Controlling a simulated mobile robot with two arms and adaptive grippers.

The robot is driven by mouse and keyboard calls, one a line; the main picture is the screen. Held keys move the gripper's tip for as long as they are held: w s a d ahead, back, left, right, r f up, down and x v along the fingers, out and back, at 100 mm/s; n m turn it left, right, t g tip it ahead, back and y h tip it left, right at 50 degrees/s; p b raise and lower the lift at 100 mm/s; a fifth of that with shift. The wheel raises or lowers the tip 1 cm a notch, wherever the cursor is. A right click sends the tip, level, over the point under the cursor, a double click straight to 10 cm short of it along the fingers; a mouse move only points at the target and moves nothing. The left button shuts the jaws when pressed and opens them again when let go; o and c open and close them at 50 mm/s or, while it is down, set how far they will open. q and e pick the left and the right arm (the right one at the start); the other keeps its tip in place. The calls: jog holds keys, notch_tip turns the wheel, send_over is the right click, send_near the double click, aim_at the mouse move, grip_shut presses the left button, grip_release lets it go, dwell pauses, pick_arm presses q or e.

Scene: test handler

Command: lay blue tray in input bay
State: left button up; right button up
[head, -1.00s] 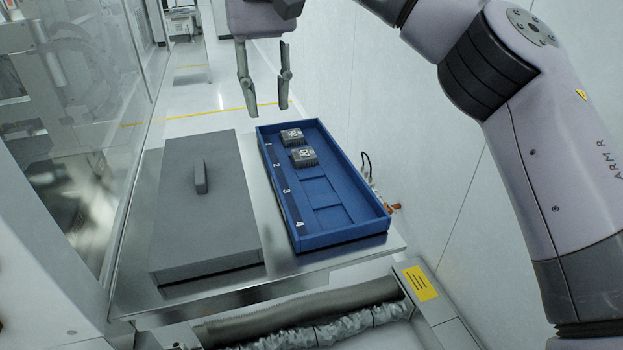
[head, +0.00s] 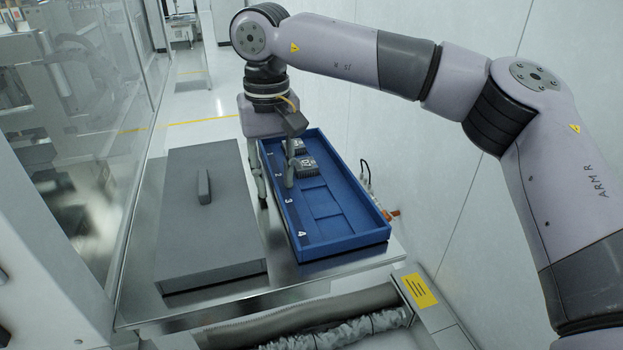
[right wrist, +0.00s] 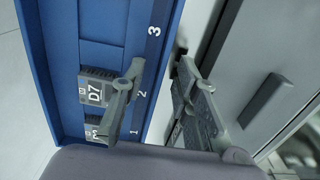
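The blue tray (head: 350,240) lies flat on a metal table, its numbered strip along the left side. My right gripper (head: 276,195) is over the tray's left long wall, fingers pointing down and apart. One finger is on the inner side of the wall, the other in the gap outside it. The right wrist view shows the open fingers (right wrist: 159,62) on both sides of the wall; contact is unclear. My left gripper is out of view. I cannot identify the input bay.
A grey box (head: 210,240) with a raised handle stands close left of the tray, leaving a narrow gap. The metal table (head: 215,303) has a bare strip in front. A glass-panelled machine (head: 100,110) is at left, a white wall at right.

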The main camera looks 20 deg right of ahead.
jog(key=shift+f, duration=0.15)
jog(key=shift+c, duration=0.3)
grip_shut()
dwell(0.7)
